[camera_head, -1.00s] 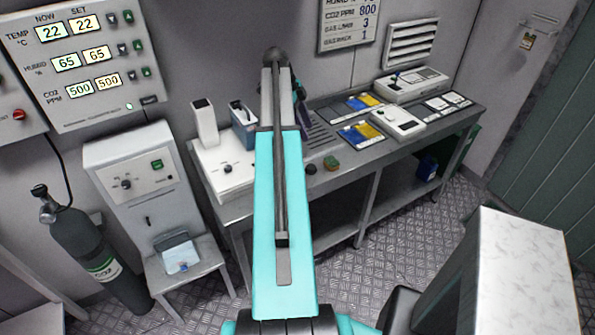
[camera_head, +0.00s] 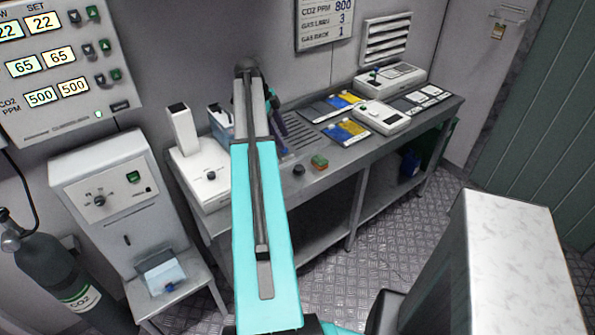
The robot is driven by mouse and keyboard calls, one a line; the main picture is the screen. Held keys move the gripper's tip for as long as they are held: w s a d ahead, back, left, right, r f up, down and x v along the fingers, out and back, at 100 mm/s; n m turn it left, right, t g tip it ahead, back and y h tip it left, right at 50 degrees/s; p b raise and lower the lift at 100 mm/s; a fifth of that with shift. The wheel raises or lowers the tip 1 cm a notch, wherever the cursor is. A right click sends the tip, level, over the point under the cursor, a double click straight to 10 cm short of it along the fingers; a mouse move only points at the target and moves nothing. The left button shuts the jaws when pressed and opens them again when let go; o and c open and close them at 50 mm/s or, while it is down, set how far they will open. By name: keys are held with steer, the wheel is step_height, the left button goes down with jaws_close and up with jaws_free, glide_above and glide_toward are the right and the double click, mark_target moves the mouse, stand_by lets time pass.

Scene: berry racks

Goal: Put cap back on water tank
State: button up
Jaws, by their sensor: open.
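A pale translucent container (camera_head: 163,272) sits on the low stand below the white dial unit at the left, with a small dark blue spot on its front. It may be the water tank; I cannot tell for sure. A bluish box (camera_head: 222,124) stands on the bench, partly hidden behind my cyan arm link. A small black round piece (camera_head: 299,171) lies near the bench's front edge; I cannot tell whether it is the cap. My arm rises across the middle of the view, and I cannot make out my gripper's fingertips, which are hidden behind it.
A gas cylinder (camera_head: 55,275) stands at lower left.

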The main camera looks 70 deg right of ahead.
steer(key=shift+f, duration=0.1)
steer(key=p, duration=0.2)
glide_toward(300, 167)
steer(key=shift+s+a+f, duration=0.1)
steer(key=shift+s+f, duration=0.05)
steer(key=shift+f, duration=0.55)
steer(key=shift+s+a+f, duration=0.1)
steer(key=shift+s+f, duration=0.05)
steer(key=shift+f, duration=0.55)
steer(key=shift+d+f, duration=0.1)
steer(key=shift+s+d+f+p, duration=0.2)
steer(key=shift+s+f+p, duration=0.3)
steer(key=shift+f+p, duration=0.25)
steer(key=shift+p+x, duration=0.5)
steer(key=shift+x, duration=1.15)
steer(key=shift+c, duration=0.4)
steer(key=c, duration=0.9)
steer(key=shift+r, duration=0.25)
